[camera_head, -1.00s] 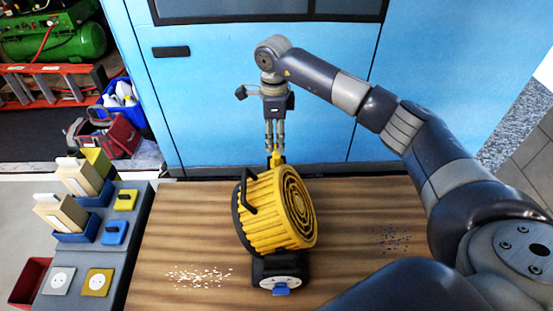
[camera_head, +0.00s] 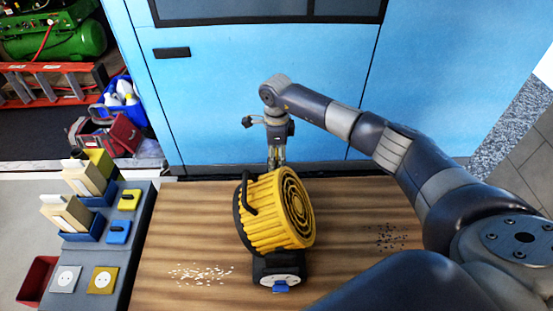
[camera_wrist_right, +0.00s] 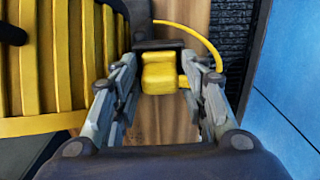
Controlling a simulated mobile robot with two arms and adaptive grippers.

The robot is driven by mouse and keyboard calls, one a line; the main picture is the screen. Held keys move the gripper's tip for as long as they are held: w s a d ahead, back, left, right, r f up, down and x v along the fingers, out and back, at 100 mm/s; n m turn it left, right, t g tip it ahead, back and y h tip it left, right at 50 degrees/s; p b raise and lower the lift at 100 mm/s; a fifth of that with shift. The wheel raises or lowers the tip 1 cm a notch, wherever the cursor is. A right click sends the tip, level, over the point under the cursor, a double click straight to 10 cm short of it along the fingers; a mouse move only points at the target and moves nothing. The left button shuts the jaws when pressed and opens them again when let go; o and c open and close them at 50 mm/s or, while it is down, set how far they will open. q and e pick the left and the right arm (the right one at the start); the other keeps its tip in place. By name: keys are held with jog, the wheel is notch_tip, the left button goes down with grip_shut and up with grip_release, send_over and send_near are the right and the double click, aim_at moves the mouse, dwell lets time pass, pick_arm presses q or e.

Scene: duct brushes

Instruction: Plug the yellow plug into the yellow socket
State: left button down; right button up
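The yellow plug (camera_wrist_right: 160,74) stands behind the yellow cable reel (camera_head: 270,212), between the fingers of my right gripper (camera_wrist_right: 160,75) in the wrist view. A slim gap shows beside the plug, so the fingers look open around it. In the head view my right gripper (camera_head: 277,155) points down behind the reel, which hides its tips and the plug. The yellow socket (camera_head: 102,280) is a square yellow plate with a white round face on the grey panel at the left. My left gripper is not in view.
A white-plated socket (camera_head: 68,279) sits left of the yellow one. A yellow switch (camera_head: 129,200), a blue switch (camera_head: 118,232) and blue bins with boxes stand farther back. Small pale bits (camera_head: 200,273) and dark bits lie on the wooden top. A blue cabinet (camera_head: 230,90) stands behind.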

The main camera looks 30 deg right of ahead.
dwell(0.3)
jog(key=c, duration=0.8)
jog(key=shift+o, duration=0.2)
jog(key=shift+r, duration=0.1)
jog(key=shift+w+r+b, duration=0.1)
jog(key=shift+r+b, duration=0.2)
jog(key=shift+r, duration=0.05)
notch_tip(320, 180, up, 9)
jog(key=shift+r+b, duration=0.1)
jog(key=shift+b, duration=1.1)
